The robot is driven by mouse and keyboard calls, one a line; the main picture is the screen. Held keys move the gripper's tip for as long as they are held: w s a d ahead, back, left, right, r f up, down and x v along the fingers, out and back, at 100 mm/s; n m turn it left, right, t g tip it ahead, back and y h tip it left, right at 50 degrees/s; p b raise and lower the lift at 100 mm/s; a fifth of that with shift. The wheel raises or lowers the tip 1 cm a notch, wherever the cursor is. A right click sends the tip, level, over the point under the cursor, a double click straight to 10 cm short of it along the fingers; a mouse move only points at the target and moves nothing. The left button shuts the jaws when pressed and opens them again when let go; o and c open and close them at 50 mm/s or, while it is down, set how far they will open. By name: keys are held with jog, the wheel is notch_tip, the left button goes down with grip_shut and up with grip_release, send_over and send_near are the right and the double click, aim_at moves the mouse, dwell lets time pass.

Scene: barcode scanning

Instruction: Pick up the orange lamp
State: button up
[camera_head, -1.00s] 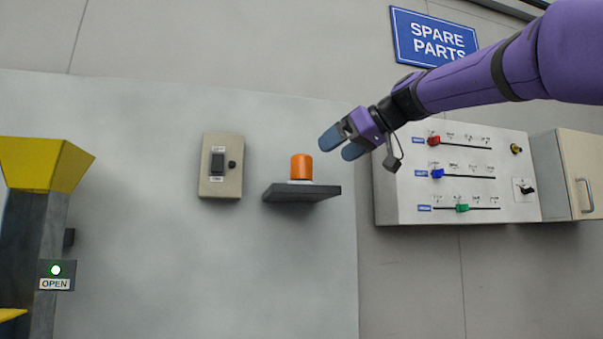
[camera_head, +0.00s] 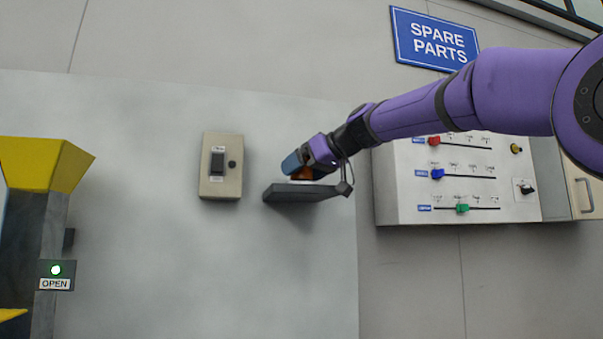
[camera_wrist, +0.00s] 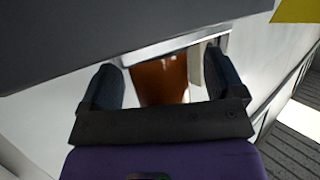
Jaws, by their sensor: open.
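The orange lamp (camera_head: 303,174) stands on a small dark shelf (camera_head: 297,193) on the wall. In the head view most of it is hidden behind my gripper (camera_head: 293,165), which is at the lamp just above the shelf. In the wrist view the lamp (camera_wrist: 161,82) shows between the two dark fingers of my gripper (camera_wrist: 165,85), one on each side. The fingers are open, with a visible gap at least on the right side. The lamp's far end meets a light base strip by the shelf (camera_wrist: 60,40).
A beige switch box (camera_head: 221,166) is on the wall left of the shelf. A panel with red, blue and green sliders (camera_head: 470,180) is to the right. A yellow-topped post (camera_head: 42,165) stands at far left. The wall below the shelf is clear.

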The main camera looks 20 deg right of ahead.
jog(key=shift+w, duration=0.15)
jog(key=shift+c, duration=0.2)
jog(key=c, duration=1)
jog(key=shift+r, duration=0.1)
